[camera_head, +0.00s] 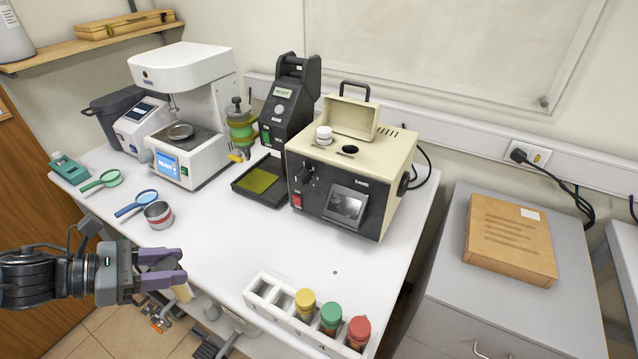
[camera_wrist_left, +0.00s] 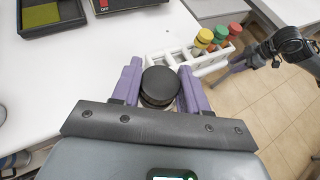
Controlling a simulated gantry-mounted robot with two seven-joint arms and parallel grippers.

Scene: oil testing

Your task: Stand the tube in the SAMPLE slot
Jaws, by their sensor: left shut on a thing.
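My left gripper (camera_head: 168,268) is shut on a tube with a black cap (camera_wrist_left: 160,84), seen between the purple fingers in the left wrist view. In the head view a pale part of the tube (camera_head: 183,292) shows below the fingers, off the table's front-left edge. A white rack (camera_head: 252,301) stands at the table's front edge, right of and apart from the gripper. Its left slots look empty; yellow (camera_head: 305,298), green (camera_head: 331,313) and red (camera_head: 359,328) capped tubes stand in it. No SAMPLE label is readable. My right gripper (camera_wrist_left: 238,66) shows small in the wrist view, its jaws unclear.
A beige tester (camera_head: 335,190), black device (camera_head: 290,110) and white instrument (camera_head: 185,100) stand behind. The table between gripper and rack is clear.

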